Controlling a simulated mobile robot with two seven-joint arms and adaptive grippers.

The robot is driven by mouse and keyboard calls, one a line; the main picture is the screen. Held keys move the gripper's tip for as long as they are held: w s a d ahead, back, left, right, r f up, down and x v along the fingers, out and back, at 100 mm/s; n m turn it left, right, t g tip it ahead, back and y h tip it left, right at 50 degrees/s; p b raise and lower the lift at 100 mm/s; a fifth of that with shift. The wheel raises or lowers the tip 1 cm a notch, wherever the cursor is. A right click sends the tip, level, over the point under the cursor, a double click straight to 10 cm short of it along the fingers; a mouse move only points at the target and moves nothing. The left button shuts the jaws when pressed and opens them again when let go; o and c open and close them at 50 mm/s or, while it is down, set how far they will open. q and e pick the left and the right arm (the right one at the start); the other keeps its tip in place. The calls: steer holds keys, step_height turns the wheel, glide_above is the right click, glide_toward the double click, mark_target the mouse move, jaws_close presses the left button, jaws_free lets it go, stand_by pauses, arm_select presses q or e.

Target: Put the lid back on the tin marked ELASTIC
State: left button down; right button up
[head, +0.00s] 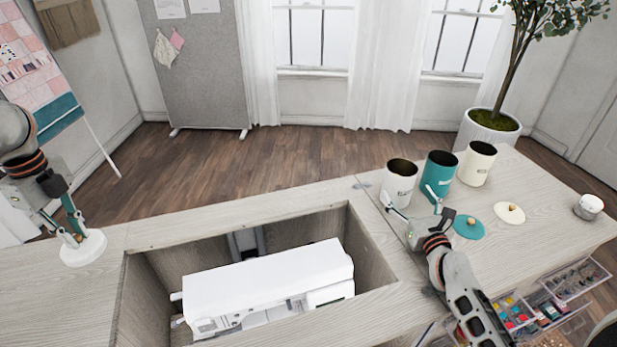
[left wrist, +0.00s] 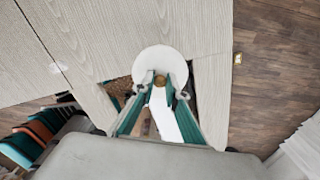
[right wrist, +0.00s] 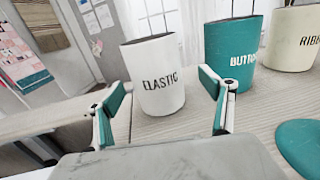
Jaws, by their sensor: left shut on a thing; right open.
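The white tin marked ELASTIC (right wrist: 158,80) stands upright and uncovered on the cabinet top; it also shows in the head view (head: 399,184). My right gripper (right wrist: 165,105) is open, its fingers apart on the near side of that tin and not closed on it. A round white lid (head: 84,249) with a wooden knob is in my left gripper (head: 74,232) at the far left of the cabinet. In the left wrist view the fingers are shut on the knob of the white lid (left wrist: 159,61). I cannot tell whether the lid touches the top.
A teal BUTTONS tin (head: 438,172) and a cream tin (head: 476,164) stand open right of ELASTIC. A teal lid (head: 468,228) and a cream lid (head: 509,213) lie in front. A sewing machine (head: 265,288) sits in the recess between my grippers. Open drawers (head: 577,280) jut out at right.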

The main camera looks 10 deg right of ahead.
steer(key=shift+w+a+f, duration=0.1)
steer(key=shift+w, duration=2.55)
steer(key=c, duration=1.3)
